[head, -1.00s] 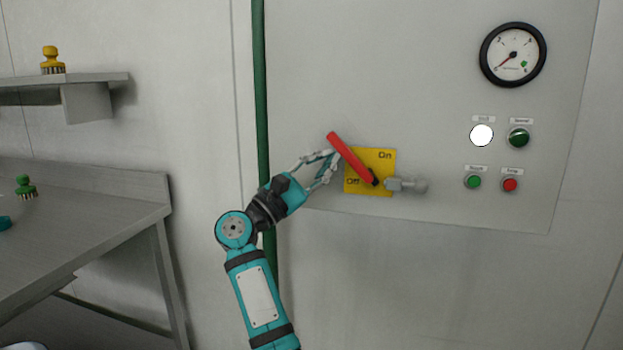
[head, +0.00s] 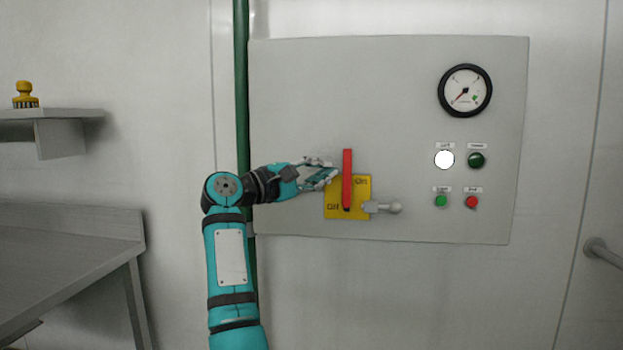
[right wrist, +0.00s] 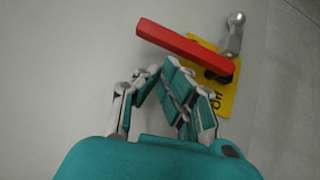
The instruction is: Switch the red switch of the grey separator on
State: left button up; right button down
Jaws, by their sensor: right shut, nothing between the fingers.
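The red switch handle (head: 347,178) stands about upright on its yellow plate (head: 363,192), which reads "On" at upper right and "Off" at lower left. The handle points between the two words. My right gripper (head: 334,174) is shut and empty at the left side of the handle, its fingertips touching it or very close. In the right wrist view the handle (right wrist: 185,48) lies just beyond the shut fingertips (right wrist: 160,72), not between them. The yellow plate (right wrist: 222,98) is partly hidden there by a finger. My left gripper is out of view.
A grey knobbed part (head: 385,207) sticks out right of the plate. The grey panel (head: 300,90) also carries a gauge (head: 465,90), a white lamp (head: 444,160) and several buttons. A green pipe (head: 242,90) runs behind my arm. A metal table (head: 70,240) stands at left.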

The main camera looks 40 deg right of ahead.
pick_arm(q)
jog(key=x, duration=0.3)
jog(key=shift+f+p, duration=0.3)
jog(key=shift+p, duration=0.1)
pick_arm(e)
jog(key=shift+s+d+r+m+y, duration=0.3)
jog(key=shift+s+r+m+y, duration=0.3)
jog(key=shift+m+y, duration=0.25)
